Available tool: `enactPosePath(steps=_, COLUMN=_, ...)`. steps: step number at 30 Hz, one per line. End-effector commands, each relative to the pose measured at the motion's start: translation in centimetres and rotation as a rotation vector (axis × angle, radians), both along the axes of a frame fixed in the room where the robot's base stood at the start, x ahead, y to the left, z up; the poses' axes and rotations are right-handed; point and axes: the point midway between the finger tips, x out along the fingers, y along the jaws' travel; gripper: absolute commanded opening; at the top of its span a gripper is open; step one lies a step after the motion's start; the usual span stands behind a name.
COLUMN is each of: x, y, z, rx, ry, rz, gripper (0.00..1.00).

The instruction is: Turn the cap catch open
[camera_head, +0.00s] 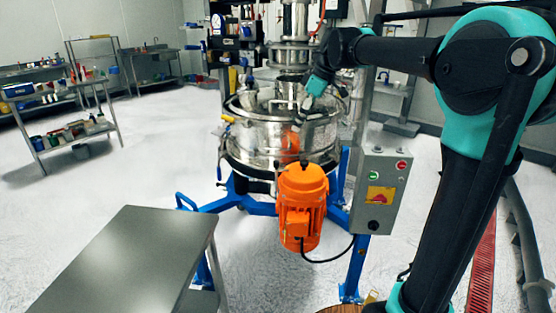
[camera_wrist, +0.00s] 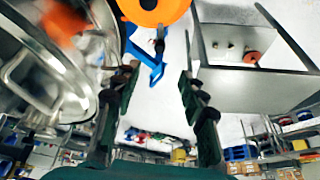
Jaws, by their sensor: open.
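The steel powder sifter (camera_head: 265,130) stands in the middle of the head view. A small yellow-tipped fitting (camera_head: 228,119) sits at its left rim. I cannot tell which part is the cap catch. My gripper (camera_head: 298,120) hangs over the sifter's front right, pointing down, with nothing seen in it. In the wrist view my gripper (camera_wrist: 160,72) shows two dark fingers spread apart with an empty gap. The sifter's shiny lid and a bar handle (camera_wrist: 28,68) fill the left of that view, beside the left finger and apart from the gap.
An orange motor (camera_head: 302,205) is mounted at the sifter's front. A grey control box (camera_head: 381,190) stands to the right on a post. A steel table (camera_head: 135,255) is at the front left, and a shelf rack (camera_head: 75,125) stands behind it. White floor lies open between them.

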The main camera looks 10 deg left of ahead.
Motion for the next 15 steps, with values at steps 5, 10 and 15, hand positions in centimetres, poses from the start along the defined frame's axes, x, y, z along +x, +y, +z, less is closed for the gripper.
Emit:
enactPosePath(steps=5, x=0.3, y=1.1, z=0.6, rx=0.008, ry=-0.006, rz=0.050, gripper=0.42)
enactPosePath(steps=10, x=0.4, y=1.9, z=-1.5, rx=0.007, ry=-0.006, rz=0.048, gripper=0.42)
enactPosePath(steps=15, x=0.6, y=3.1, z=-4.6, rx=0.006, ry=-0.006, rz=0.048, gripper=0.42)
